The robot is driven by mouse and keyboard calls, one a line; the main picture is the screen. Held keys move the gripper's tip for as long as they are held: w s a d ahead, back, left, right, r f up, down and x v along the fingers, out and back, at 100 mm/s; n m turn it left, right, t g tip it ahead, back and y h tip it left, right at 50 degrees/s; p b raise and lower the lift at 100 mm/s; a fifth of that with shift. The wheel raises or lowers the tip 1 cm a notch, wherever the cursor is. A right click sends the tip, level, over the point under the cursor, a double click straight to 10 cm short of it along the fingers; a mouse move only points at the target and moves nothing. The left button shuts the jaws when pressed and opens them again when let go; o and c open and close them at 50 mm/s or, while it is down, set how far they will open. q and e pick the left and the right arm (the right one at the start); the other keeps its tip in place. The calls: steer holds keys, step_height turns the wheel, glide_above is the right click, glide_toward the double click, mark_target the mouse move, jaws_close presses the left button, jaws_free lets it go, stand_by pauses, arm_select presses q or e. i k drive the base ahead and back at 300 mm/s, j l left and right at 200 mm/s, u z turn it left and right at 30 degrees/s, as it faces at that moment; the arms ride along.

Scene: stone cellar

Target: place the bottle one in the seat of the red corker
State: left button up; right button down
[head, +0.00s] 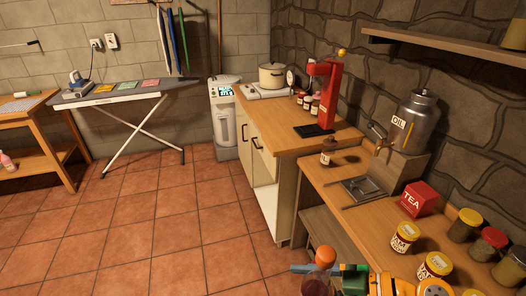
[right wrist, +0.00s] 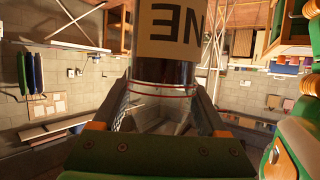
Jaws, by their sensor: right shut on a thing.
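The red corker (head: 325,95) stands on the far wooden counter, a tall red frame with a yellow knob on top. A dark flat plate (head: 311,130) lies at its foot. My right gripper (right wrist: 165,98) is shut on the bottle one (right wrist: 168,72), dark glass with a cream label reading "NE" upside down in the right wrist view. Part of the label is cut off. The right gripper also shows at the bottom edge of the head view (head: 322,270), in front of the near counter and well short of the corker. My left gripper is not in view.
Several small jars (head: 306,102) stand left of the corker, with a pot (head: 271,76) behind. The near counter holds an oil can (head: 412,122), a red tea tin (head: 418,199) and several jars. The floor (head: 150,235) is clear.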

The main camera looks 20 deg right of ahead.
mark_target(308, 130)
steer(key=i+j+z, duration=0.2)
steer(key=i+z, duration=0.3)
steer(key=i, duration=0.2)
steer(key=i+j+z, duration=0.45)
steer(key=i, duration=0.2)
steer(key=i+j+z, duration=0.9)
steer(key=j, duration=0.25)
steer(key=i+j+z, duration=0.2)
steer(key=j+z, duration=0.25)
steer(key=j, duration=0.2)
steer(key=j+z, duration=0.2)
steer(key=j, duration=0.2)
steer(key=i+j, duration=0.3)
steer(key=i, duration=0.25)
